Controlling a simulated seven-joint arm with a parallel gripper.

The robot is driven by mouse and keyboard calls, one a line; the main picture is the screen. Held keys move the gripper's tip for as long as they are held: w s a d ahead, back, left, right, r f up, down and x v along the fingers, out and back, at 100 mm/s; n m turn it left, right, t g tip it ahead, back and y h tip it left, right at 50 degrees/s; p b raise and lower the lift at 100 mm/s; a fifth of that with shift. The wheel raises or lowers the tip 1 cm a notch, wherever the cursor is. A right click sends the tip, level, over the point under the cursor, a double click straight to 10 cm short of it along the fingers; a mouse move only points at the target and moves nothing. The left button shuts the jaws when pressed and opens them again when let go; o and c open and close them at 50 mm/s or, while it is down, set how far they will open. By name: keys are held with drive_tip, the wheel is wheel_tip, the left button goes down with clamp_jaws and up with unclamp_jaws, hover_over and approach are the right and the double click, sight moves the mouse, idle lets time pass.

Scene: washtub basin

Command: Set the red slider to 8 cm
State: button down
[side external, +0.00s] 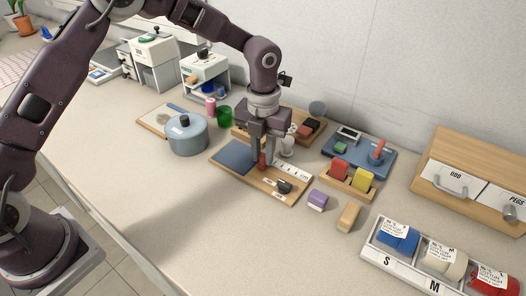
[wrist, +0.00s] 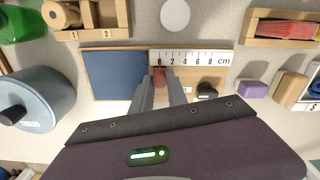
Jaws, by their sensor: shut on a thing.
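The red slider (wrist: 159,76) stands at the low end of the white ruler (wrist: 192,57), close to the 0 mark in the wrist view. The ruler reads 0, 2, 4, 6, 8 cm from left to right. My gripper (wrist: 161,84) is shut on the red slider, one finger on each side. In the side view my gripper (side external: 263,165) points down over the wooden board (side external: 254,183), with the red slider (side external: 262,160) partly hidden between the fingers. The slider's lower part and track are hidden by the fingers.
A blue panel (wrist: 114,75) fills the board's left part. A black knob (wrist: 207,91) sits on the board right of my fingers. A blue-grey pot (side external: 187,136) stands left of the board. A purple block (side external: 318,200) and a wooden block (side external: 348,217) lie to the right.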

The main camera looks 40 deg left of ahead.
drive_tip(key=d, duration=0.8)
drive_tip(key=shift+d+r, duration=0.1)
drive_tip(key=shift+d, duration=0.15)
drive_tip(key=c, duration=1.3)
unclamp_jaws()
wheel_tip(320, 180, up, 7)
